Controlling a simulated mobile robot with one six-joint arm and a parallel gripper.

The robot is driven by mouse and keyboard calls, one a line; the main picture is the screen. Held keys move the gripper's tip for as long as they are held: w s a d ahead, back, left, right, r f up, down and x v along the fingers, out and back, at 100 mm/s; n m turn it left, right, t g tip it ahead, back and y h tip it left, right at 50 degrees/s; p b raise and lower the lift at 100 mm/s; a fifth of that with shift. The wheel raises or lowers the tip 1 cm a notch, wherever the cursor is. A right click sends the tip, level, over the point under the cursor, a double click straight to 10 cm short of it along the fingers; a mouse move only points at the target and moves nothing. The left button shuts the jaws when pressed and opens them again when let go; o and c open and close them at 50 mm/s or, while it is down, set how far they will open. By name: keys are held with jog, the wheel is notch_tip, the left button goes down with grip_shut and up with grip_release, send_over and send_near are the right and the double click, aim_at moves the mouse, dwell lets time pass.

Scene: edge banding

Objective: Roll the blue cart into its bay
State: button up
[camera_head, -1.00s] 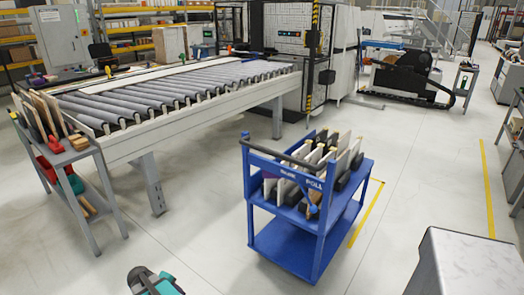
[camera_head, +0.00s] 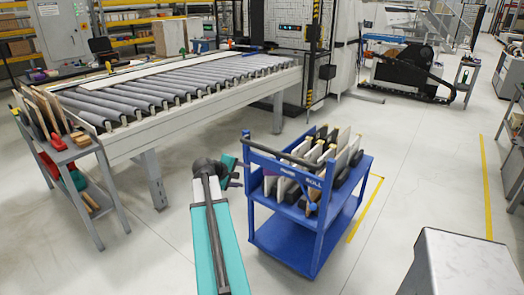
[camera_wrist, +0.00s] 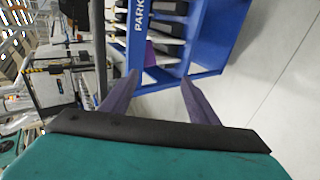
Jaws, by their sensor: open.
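The blue cart (camera_head: 283,243) stands on the floor at the centre right in the head view, with boards upright on its top shelf and a dark push bar (camera_head: 283,152) at its near end. My gripper (camera_head: 240,172) is at the cart's left side, close to the bar end. I cannot tell whether a finger touches the cart. A yellow floor line (camera_head: 366,208) runs along the cart's right side, partly hidden by it.
A roller conveyor (camera_head: 180,85) fills the left and back. A tool trolley (camera_head: 75,155) stands at far left. A grey-topped block (camera_head: 465,260) is at lower right. Clear floor lies between the cart and a second yellow line (camera_head: 487,185).

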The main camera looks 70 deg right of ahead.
jog(key=g+h, duration=0.1)
send_near(275, 153)
jog(key=shift+w+a+m, duration=0.25)
jog(key=shift+a+m, duration=0.05)
jog(key=shift+a, duration=0.05)
jog(key=shift+d+f, duration=0.1)
jog(key=shift+r+b+x, duration=0.1)
jog(key=shift+b+x, duration=0.5)
jog(key=shift+x, duration=2.45)
jog(key=shift+r+b+x, duration=0.15)
jog(key=shift+b+x, duration=0.45)
jog(key=shift+x, duration=2.45)
jog(key=shift+s+d, duration=0.1)
jog(key=shift+s, duration=0.05)
jog(key=shift+c, duration=0.5)
